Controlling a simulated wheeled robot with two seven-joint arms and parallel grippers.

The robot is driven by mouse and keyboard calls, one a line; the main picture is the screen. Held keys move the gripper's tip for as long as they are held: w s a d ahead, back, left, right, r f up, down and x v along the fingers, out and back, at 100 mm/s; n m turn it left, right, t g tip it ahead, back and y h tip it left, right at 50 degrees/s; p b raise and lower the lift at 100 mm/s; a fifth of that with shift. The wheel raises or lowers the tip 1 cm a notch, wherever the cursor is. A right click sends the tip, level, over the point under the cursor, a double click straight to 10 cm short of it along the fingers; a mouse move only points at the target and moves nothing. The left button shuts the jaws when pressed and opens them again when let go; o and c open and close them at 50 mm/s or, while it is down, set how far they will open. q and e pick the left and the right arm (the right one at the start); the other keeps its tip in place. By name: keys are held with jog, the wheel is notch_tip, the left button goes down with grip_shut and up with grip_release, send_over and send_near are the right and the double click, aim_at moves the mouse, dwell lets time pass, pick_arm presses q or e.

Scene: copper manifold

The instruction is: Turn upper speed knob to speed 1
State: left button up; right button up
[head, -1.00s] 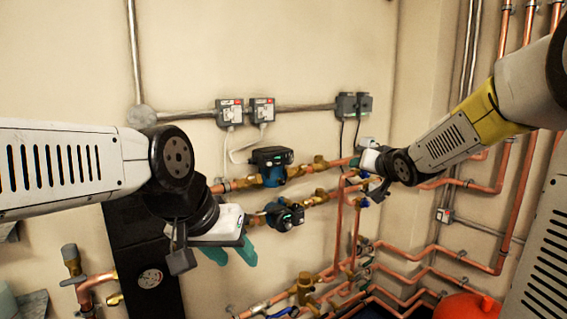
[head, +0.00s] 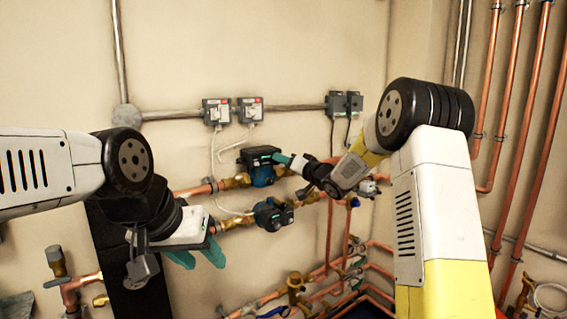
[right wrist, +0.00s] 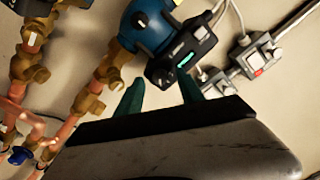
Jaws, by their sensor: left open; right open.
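The upper pump (head: 262,164), blue with a black control box, sits on the upper copper pipe in the head view. Its black control box with a lit green display (right wrist: 186,58) shows in the right wrist view; I cannot make out the knob's setting. My right gripper (head: 281,159) is open at the right side of this box. In the right wrist view its two teal fingers (right wrist: 160,95) point at the box, one on each side of its lower end; contact cannot be told. My left gripper (head: 200,258) is open and empty, low at the left, away from the pumps.
A second pump (head: 273,214) sits just below on the lower pipe. Grey switch boxes (head: 232,111) with hanging white cables are on the wall above. Copper pipes (head: 330,235) run down at the right. The wall between the switch boxes and upper pump is mostly clear.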

jog(key=shift+w+a, duration=0.2)
jog(key=shift+w, duration=0.15)
grip_shut()
jog(key=shift+n, duration=8.9)
